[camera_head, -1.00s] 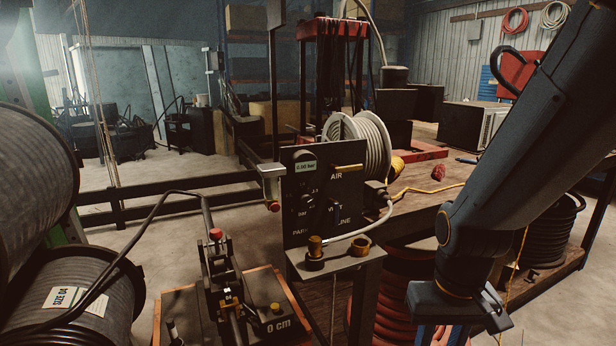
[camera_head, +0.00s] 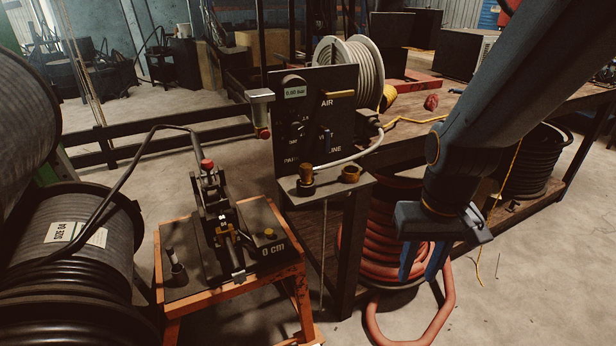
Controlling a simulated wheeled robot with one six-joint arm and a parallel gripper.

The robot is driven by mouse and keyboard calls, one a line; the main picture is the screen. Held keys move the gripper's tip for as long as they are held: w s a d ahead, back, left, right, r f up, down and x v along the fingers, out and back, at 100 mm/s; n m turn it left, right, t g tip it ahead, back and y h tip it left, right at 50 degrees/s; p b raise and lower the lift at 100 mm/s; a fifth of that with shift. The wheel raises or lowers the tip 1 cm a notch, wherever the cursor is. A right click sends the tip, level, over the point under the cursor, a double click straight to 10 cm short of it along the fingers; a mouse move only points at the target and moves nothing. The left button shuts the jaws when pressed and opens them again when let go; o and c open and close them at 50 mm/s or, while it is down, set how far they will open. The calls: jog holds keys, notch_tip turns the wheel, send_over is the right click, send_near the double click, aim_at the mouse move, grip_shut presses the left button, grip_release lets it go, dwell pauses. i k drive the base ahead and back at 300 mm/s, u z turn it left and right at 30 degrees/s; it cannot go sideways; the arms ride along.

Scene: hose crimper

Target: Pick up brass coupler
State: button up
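Two brass pieces stand on a small dark shelf (camera_head: 330,190) in front of the black panel. One is an upright brass fitting (camera_head: 306,174) on a dark round base. The other is a shorter, ring-like brass piece (camera_head: 350,173) to its right. I cannot tell which one is the brass coupler. My gripper (camera_head: 424,272) points down to the right of the shelf, in front of the coiled red hose. Its two blue fingers are apart, with nothing seen between them.
The black panel (camera_head: 318,110) with gauge and knobs rises behind the shelf. A crimping tool sits on an orange-framed stand (camera_head: 290,272) at left of centre. Large hose reels (camera_head: 70,240) fill the left edge. Floor at lower right is mostly clear.

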aim_at(306, 171)
jog(key=u, duration=0.4)
jog(key=k, duration=0.55)
jog(key=u, duration=0.65)
jog(key=i, duration=1)
jog(key=z, duration=0.75)
